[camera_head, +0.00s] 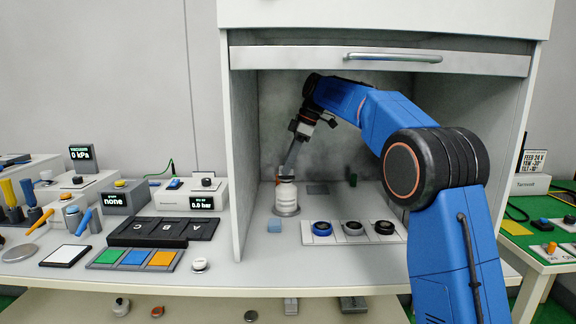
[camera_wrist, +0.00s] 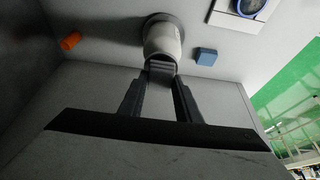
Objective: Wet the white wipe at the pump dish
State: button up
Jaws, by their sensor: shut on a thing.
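The pump dish looks to be the white bottle-shaped dispenser (camera_head: 287,196) on a round grey base inside the hood; it also shows in the wrist view (camera_wrist: 163,38). My gripper (camera_head: 288,172) points down at its top. In the wrist view my gripper's fingertips (camera_wrist: 160,72) meet at the dispenser's upper end. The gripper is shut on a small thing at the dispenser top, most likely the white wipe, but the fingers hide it. I cannot tell whether the held thing touches the dish.
An orange cylinder (camera_wrist: 70,41) lies nearby in the wrist view. The hood's left wall (camera_head: 243,170) is close. Left of the hood, a white square in a dark frame (camera_head: 66,256) lies among colored trays.

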jog(key=shift+f, duration=0.85)
dwell(1.6)
jog(key=shift+r, duration=3.55)
